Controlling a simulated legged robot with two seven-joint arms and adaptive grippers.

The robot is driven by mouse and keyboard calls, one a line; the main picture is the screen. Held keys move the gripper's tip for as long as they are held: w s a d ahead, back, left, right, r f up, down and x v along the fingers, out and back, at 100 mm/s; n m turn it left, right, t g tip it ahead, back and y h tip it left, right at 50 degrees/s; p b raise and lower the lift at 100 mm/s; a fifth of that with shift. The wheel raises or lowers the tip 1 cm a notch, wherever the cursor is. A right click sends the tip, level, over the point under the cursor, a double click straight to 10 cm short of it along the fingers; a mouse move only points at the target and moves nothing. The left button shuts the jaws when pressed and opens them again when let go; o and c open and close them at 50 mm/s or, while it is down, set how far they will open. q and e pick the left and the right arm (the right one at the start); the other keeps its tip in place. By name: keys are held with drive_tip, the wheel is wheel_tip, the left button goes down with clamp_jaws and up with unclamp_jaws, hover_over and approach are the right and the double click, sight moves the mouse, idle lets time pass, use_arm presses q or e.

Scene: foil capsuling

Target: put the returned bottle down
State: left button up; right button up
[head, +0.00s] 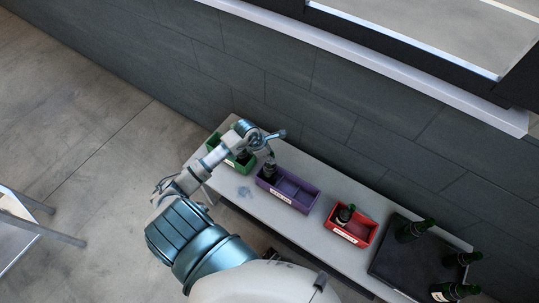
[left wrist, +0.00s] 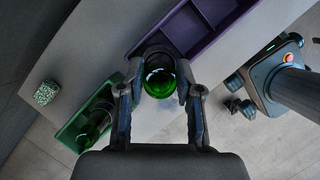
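My left gripper (head: 268,168) is over the left end of the purple bin (head: 300,195). In the left wrist view its two fingers (left wrist: 160,80) close on both sides of a green bottle (left wrist: 160,82). The bottle's far end overlaps the near edge of the purple bin (left wrist: 150,48); I cannot tell whether it touches anything below. In the head view the gripper and arm mostly hide this bottle. My right gripper is in neither view.
A green bin (head: 246,166) with a bottle (left wrist: 92,126) stands left of the purple bin. A red bin (head: 357,238) holds a dark bottle (head: 345,213). A black tray (head: 400,262) at right carries several green bottles (head: 415,230). A speckled cube (left wrist: 46,92) lies near the green bin.

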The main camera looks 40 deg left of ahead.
use_arm(q)
drive_tip(key=o, duration=0.3)
drive_tip(key=shift+d, duration=0.2)
drive_tip(key=shift+r, duration=0.1)
drive_tip(key=shift+a, duration=0.3)
drive_tip(key=v, duration=1.1)
drive_tip(key=shift+a+r, duration=0.25)
drive_tip(key=shift+r, duration=0.1)
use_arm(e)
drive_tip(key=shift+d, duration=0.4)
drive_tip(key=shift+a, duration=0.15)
